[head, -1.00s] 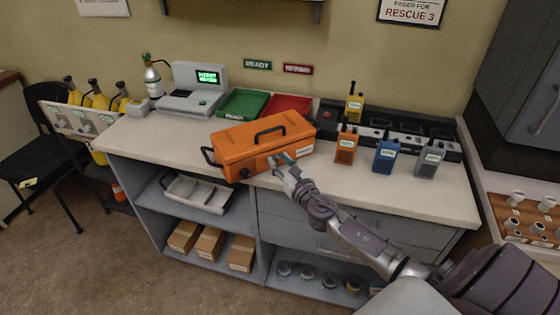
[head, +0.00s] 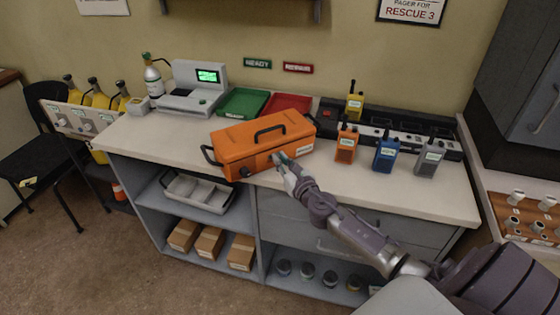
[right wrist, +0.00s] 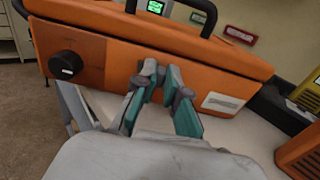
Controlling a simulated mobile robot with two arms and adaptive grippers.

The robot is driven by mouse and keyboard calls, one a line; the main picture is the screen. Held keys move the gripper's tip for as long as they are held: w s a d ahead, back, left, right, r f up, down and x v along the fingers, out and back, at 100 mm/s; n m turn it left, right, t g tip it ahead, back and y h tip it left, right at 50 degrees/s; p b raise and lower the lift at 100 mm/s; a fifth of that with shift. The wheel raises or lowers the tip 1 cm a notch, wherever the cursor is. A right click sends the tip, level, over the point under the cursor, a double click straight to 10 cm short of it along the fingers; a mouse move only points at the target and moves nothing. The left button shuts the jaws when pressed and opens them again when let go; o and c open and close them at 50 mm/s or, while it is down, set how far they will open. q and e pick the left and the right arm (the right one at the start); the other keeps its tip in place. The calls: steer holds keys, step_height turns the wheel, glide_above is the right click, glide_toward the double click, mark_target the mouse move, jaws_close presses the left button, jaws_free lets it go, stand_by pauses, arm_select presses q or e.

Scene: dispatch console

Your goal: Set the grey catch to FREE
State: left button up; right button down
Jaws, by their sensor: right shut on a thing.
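An orange case (head: 245,148) with a black top handle stands on the counter; it fills the upper part of the right wrist view (right wrist: 110,62). My right gripper (head: 280,159) is at the case's front face; its fingertips (right wrist: 160,80) are close together there, between the black knob (right wrist: 66,64) and a white label (right wrist: 222,103). It is shut on a small part at that spot, which I take to be the grey catch. The fingers hide the catch, so its setting cannot be read. My left gripper is not in view.
Orange (head: 346,146), blue (head: 386,154) and grey (head: 429,158) radios stand right of the case. Green (head: 243,103) and red (head: 288,103) trays lie behind it. The counter's front strip (head: 400,190) is clear.

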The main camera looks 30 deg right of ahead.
steer(key=d, duration=0.2)
steer(key=shift+s+d+b, duration=0.15)
steer(key=shift+d+b, duration=0.15)
steer(key=shift+b, duration=0.05)
steer(key=c, duration=1.2)
jaws_free()
steer(key=s+a, duration=0.1)
steer(key=s, duration=1.1)
